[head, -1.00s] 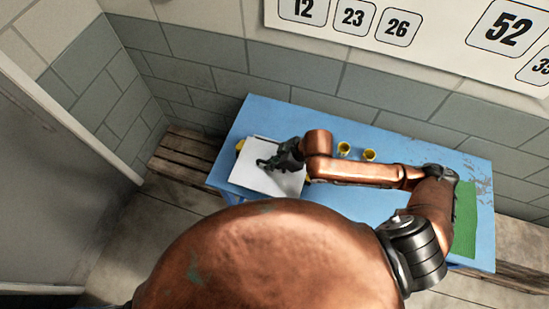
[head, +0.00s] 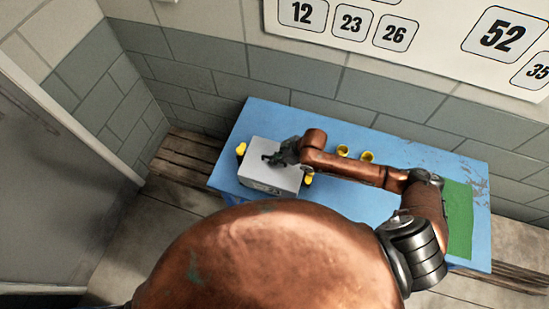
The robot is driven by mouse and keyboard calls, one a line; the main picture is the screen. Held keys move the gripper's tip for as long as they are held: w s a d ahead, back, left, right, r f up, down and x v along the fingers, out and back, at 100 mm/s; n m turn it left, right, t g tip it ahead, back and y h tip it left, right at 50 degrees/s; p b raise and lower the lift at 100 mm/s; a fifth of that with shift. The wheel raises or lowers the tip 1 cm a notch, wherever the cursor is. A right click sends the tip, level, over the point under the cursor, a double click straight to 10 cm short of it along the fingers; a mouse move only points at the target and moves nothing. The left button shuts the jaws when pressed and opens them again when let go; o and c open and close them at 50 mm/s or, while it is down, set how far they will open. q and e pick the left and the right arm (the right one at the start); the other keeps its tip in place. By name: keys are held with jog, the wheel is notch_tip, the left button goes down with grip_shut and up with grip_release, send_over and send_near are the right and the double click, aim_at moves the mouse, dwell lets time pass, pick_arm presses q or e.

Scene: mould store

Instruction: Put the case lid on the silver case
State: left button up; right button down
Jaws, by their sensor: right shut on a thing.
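The silver case (head: 268,188) stands on the left part of the blue table. The case lid (head: 286,172) is a flat pale grey panel lying over the top of the case. From this angle it looks level and lined up with the case, but I cannot tell whether it is fully seated. My right gripper (head: 272,158) is over the lid's upper middle, shut on the lid; its fingers hide the part it grips. My left gripper is not in view.
The blue table (head: 292,112) stands against a tiled wall. Yellow objects (head: 241,149) (head: 308,178) sit close on both sides of the case. Two yellow cups (head: 343,150) (head: 367,157) stand behind my right arm. A green mat (head: 459,215) lies at the right.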

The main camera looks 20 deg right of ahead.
jog(key=shift+f, duration=0.15)
jog(key=c, duration=2)
grip_release()
jog(key=shift+c, duration=0.2)
jog(key=shift+d+r, duration=0.1)
jog(key=shift+r, duration=0.2)
jog(key=v, duration=1.1)
jog(key=shift+s+r+b, duration=0.15)
jog(key=shift+r+b, duration=0.15)
jog(key=shift+b, duration=0.15)
jog(key=shift+d, duration=0.15)
